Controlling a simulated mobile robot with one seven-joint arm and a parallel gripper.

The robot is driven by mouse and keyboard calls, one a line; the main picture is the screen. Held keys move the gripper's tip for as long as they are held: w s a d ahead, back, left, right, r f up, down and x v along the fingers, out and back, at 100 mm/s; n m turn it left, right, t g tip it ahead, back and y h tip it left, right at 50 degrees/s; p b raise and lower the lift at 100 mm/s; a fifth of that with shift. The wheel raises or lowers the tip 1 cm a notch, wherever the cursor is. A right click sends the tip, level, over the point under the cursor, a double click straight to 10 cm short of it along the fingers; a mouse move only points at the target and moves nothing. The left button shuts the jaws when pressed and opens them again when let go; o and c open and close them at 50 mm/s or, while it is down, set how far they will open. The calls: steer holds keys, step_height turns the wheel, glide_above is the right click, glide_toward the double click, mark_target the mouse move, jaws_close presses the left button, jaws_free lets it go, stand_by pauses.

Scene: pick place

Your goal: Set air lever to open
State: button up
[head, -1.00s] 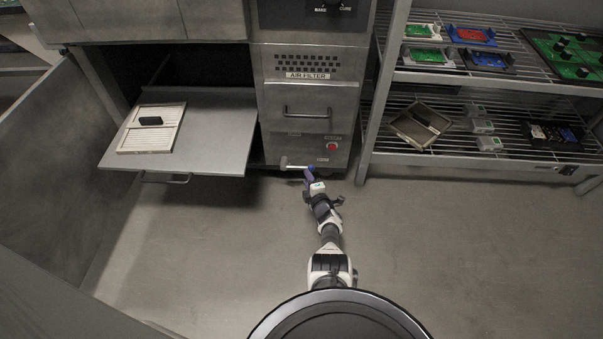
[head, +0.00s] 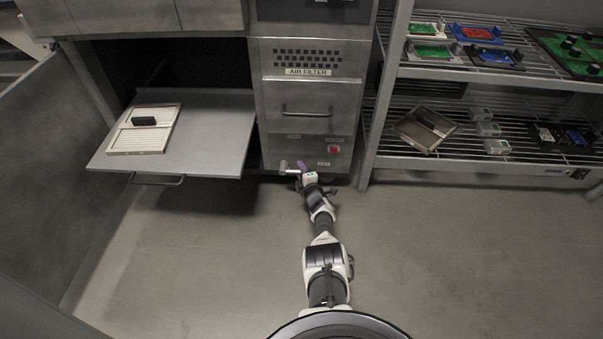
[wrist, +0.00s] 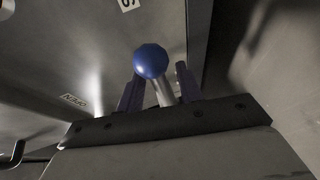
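The air lever shows in the wrist view as a blue ball knob (wrist: 150,61) on a short grey shaft (wrist: 163,92). My gripper (wrist: 158,82) has its two purple fingers apart, one on each side of the shaft, with visible gaps. I cannot tell whether either finger touches it. An OPEN label (wrist: 75,99) is on the metal panel at left. In the head view, my gripper (head: 300,171) is low at the front of the air filter cabinet (head: 280,110), beside a pale cylindrical lever part (head: 284,167). The knob is hard to make out there.
A red button (head: 334,149) is just above and right of my gripper. A drawer handle (head: 307,112) is higher up. A pulled-out tray (head: 215,135) with a framed filter (head: 142,137) juts out at left. A wire shelf (head: 480,160) stands at right. The floor in front is clear.

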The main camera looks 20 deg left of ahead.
jaws_close()
step_height(320, 180, up, 2)
steer(key=n+h+p, duration=0.1)
steer(key=p, duration=0.2)
steer(key=shift+a+n, duration=0.1)
steer(key=shift+n, duration=0.3)
steer(key=r+n+h+p, duration=0.1)
steer(key=r+n+p, duration=0.1)
steer(key=p, duration=0.1)
steer(key=shift+s+a+h, duration=0.15)
steer(key=shift+a+h, duration=0.25)
steer(key=n+h+p, duration=0.1)
steer(key=a+r+n, duration=0.1)
steer(key=shift+s+a+r+n+h+p, duration=0.1)
steer(key=shift+s+n+h+p, duration=0.1)
steer(key=shift+n+h+p, duration=0.2)
steer(key=shift+s+a+r+n+h, duration=0.15)
steer(key=shift+a+r+n+h, duration=0.2)
steer(key=shift+a+n+h, duration=0.25)
jaws_free()
